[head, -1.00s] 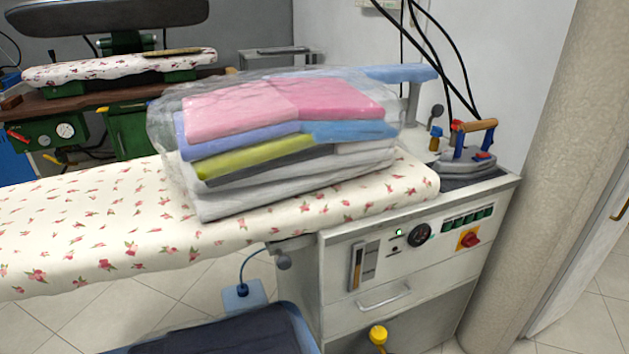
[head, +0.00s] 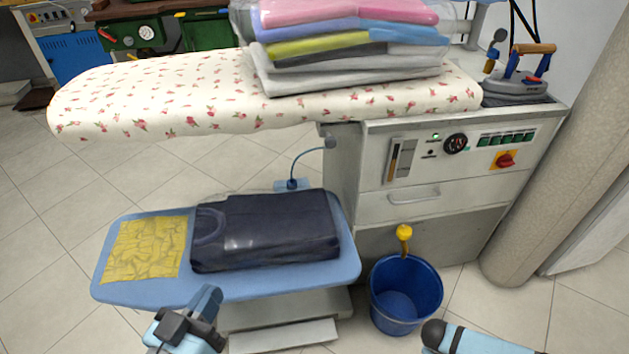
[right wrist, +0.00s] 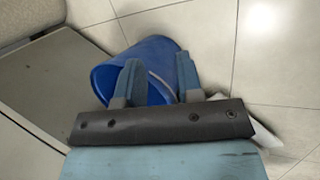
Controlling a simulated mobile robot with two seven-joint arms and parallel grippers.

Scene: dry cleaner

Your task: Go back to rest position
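My left gripper (head: 207,303) shows at the bottom of the head view, in front of the low blue board. I see no object in it, and its finger gap cannot be made out from this angle. My right gripper (right wrist: 158,80) shows in the right wrist view with its two fingers apart and nothing between them. It points toward the blue bucket (right wrist: 112,83), which stands beyond the fingers. In the head view, a pale blue link of my right arm (head: 490,342) shows at the bottom right; the right fingers are out of that view.
A dark folded garment in clear wrap (head: 265,232) and a yellow cloth (head: 146,249) lie on the low blue board (head: 300,280). Wrapped folded laundry (head: 345,45) rests on the floral ironing board (head: 150,100). The blue bucket (head: 404,312) stands below the cabinet (head: 450,185).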

